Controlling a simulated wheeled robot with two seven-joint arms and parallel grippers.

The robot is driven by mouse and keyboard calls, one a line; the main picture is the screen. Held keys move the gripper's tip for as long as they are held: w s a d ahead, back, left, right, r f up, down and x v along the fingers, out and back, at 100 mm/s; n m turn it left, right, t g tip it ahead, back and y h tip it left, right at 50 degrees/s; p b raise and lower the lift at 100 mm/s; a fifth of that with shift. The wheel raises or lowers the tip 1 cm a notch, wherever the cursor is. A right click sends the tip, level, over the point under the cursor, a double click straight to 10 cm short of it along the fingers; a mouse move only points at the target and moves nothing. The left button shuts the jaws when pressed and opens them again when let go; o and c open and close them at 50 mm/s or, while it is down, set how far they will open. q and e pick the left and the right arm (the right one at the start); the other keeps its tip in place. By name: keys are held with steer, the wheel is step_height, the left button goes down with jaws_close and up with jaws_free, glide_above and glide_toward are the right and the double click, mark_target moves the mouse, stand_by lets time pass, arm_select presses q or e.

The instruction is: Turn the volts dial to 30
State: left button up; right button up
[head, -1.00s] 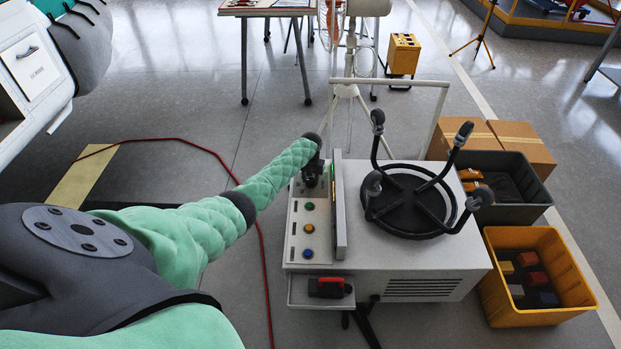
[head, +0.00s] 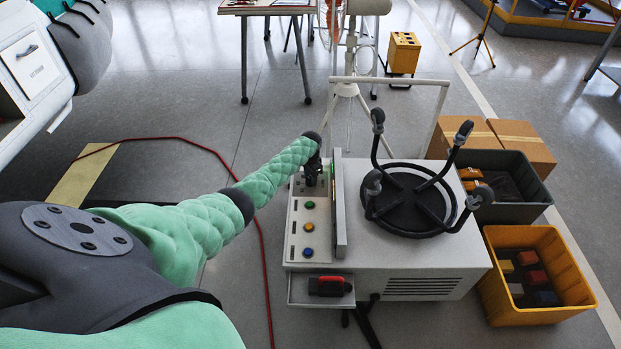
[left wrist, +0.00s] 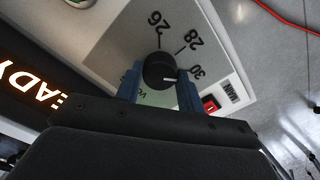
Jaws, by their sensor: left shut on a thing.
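The volts dial (left wrist: 157,69) is a black round knob on a pale panel, with 26, 28 and 30 printed around it in the left wrist view. The white mark on the dial points right, roughly towards the 30 side; I cannot tell whether it lines up exactly. My left gripper (left wrist: 160,78) has its blue fingers on either side of the dial and is shut on it. In the head view my left gripper (head: 313,172) is at the far end of the cart's control panel (head: 309,222) and hides the dial. My right gripper is not in view.
A small red switch (left wrist: 210,104) sits near the dial. A yellow bin (head: 545,316) stands right of the cart; a red cable (head: 262,255) lies left.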

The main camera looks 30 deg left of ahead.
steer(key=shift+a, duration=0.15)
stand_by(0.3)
arm_select(q)
steer(key=o, duration=1)
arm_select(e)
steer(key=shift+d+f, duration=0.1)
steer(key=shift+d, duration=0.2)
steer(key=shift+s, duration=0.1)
arm_select(q)
step_height(320, 180, up, 8)
steer(key=shift+f, duration=0.15)
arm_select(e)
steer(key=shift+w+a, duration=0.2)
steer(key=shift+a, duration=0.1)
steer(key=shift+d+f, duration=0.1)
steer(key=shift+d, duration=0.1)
